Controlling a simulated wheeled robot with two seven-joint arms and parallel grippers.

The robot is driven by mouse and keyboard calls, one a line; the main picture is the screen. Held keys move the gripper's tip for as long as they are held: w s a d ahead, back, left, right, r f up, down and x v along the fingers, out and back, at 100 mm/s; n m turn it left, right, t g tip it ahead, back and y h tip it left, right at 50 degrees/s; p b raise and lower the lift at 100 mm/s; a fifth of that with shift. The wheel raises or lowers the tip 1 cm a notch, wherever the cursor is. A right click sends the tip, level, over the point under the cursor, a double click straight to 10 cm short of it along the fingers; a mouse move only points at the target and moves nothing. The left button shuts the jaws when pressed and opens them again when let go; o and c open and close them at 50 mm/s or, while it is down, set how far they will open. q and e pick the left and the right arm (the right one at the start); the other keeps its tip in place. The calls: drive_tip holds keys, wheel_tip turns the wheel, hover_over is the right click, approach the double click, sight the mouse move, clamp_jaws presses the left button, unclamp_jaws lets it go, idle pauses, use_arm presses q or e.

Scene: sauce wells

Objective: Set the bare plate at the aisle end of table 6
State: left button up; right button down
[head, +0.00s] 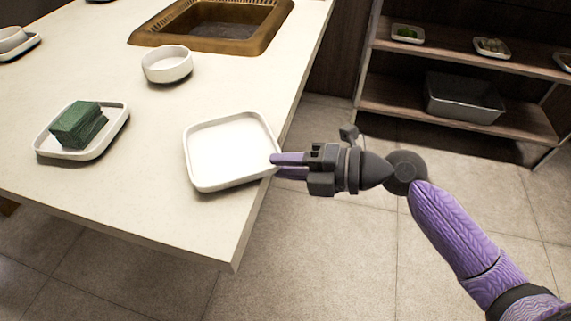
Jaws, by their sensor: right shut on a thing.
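A bare white square plate (230,150) is at the right end of the pale table (150,205), near its corner. My right gripper (276,165) comes in from the right and is shut on the plate's right rim. The plate looks level and lies over the tabletop; I cannot tell whether it touches the surface or hovers just above it. My left gripper is not in view.
A white plate (116,117) with a green block (78,124) stands to the left. A white bowl (167,64) and a brown sunken basin (215,22) are farther back. Shelves (470,105) with small dishes and a grey bin (463,97) stand at right. The floor between is clear.

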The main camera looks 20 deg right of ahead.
drive_tip(key=shift+f, duration=0.15)
drive_tip(key=c, duration=0.5)
unclamp_jaws()
